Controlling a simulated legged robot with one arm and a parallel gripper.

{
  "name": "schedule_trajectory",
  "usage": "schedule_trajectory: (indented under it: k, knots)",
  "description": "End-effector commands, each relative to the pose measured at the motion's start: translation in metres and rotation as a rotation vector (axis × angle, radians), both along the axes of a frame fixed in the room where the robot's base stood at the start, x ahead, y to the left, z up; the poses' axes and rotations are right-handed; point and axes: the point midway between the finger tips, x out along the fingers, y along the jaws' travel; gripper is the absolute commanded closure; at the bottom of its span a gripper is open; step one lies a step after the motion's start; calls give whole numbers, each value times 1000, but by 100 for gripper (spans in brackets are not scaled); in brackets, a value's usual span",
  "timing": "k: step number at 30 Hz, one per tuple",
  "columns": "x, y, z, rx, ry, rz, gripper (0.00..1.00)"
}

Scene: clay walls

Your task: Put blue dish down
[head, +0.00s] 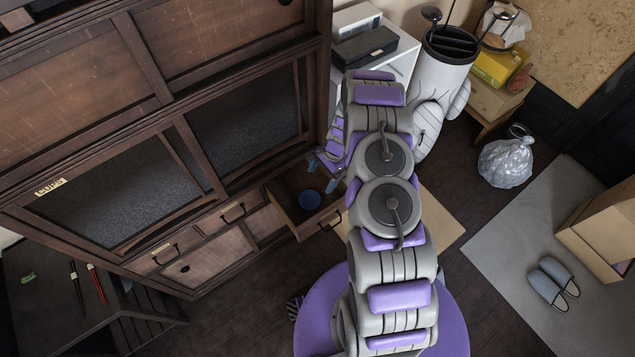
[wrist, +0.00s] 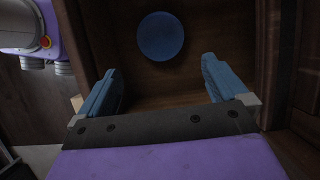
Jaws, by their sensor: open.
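The blue dish (head: 309,199) is a small round dish lying in the open drawer (head: 283,209) of the dark wooden cabinet. In the wrist view the dish (wrist: 160,36) lies on the drawer's bottom, beyond my fingertips and apart from them. My gripper (wrist: 157,80) is open with nothing between its two blue fingers. In the head view my gripper (head: 326,172) is at the drawer's back right, partly hidden by my arm.
The tall wooden cabinet (head: 150,125) fills the left, with its other drawers closed. A white stand with boxes (head: 365,45) stands right of it. A plastic bag (head: 505,161), slippers (head: 553,282) and a cardboard box (head: 603,232) are on the right.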

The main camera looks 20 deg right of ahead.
Motion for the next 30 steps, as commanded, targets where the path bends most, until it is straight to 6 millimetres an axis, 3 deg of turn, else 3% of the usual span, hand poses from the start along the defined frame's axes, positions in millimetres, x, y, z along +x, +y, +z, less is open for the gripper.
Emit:
schedule_trajectory:
  k: [5, 8, 14, 22, 30]
  knots:
    - [2, 1, 18, 4, -6, 20, 0]
    - [5, 8, 46, 11, -27, 69, 0]
    - [-1, 28, 124, 23, -75, 222, 0]
    - [-33, 52, 223, 25, -129, 436, 0]
    - [-87, 69, 307, 8, -168, 644, 0]
